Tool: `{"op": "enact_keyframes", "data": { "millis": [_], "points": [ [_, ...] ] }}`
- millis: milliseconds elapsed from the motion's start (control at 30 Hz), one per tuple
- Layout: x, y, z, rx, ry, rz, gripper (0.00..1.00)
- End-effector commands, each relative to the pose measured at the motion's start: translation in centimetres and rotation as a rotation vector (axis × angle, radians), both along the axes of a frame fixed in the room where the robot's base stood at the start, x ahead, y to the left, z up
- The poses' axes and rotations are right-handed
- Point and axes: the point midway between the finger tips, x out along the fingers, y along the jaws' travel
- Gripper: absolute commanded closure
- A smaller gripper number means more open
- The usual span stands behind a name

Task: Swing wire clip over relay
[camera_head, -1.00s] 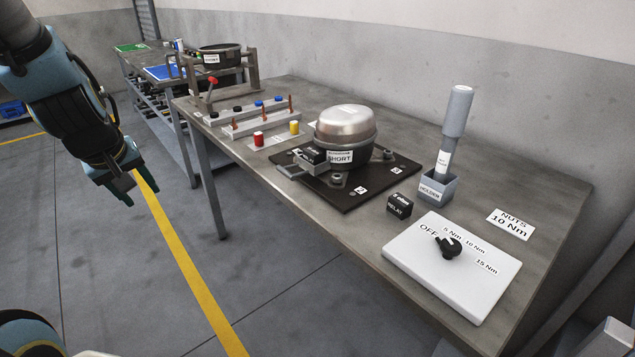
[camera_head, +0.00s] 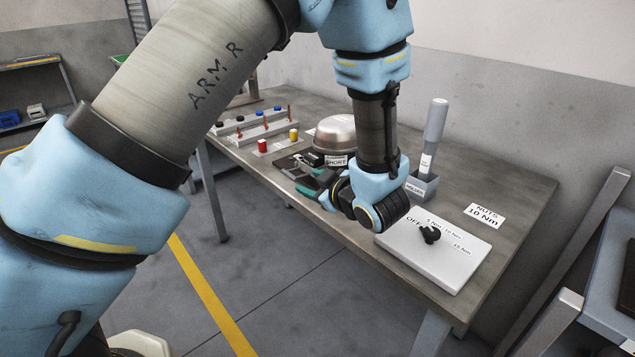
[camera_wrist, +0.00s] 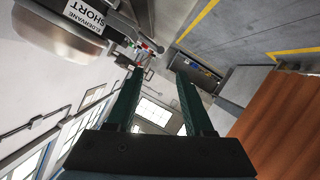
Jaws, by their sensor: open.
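The silver-domed compressor labelled SHORT (camera_head: 338,133) sits on its dark pallet plate on the workbench, partly hidden by my arm. It also shows upside down at the top left of the wrist view (camera_wrist: 60,35). A black relay (camera_head: 313,158) shows at its left side. The wire clip cannot be made out. My gripper (camera_head: 306,180) has green fingers and is at the bench's front edge, near the relay side of the compressor. In the wrist view my gripper (camera_wrist: 160,75) is open, with nothing between the fingers.
A grey holder (camera_head: 421,187) with a tall grey tool stands right of my arm. A white dial board (camera_head: 440,262) lies at the front right. A rack with red and yellow parts (camera_head: 280,143) is behind left. The loose relay box is hidden.

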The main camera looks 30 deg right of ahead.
Motion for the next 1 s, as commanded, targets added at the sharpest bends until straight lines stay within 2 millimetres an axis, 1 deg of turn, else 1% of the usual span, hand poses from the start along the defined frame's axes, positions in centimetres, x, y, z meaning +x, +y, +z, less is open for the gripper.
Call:
{"op": "enact_keyframes", "data": {
  "millis": [300,500,700,1000],
  "points": [
    [5.3,0.2,-1.7,0.002,0.001,0.003,0.48],
    [7.9,0.2,-2.7,0.0,0.001,0.0,0.48],
    [9.1,0.2,-3.2,0.0,0.002,-0.001,0.48],
    [9.2,0.2,-3.3,0.0,0.002,-0.001,0.49]
  ]
}}
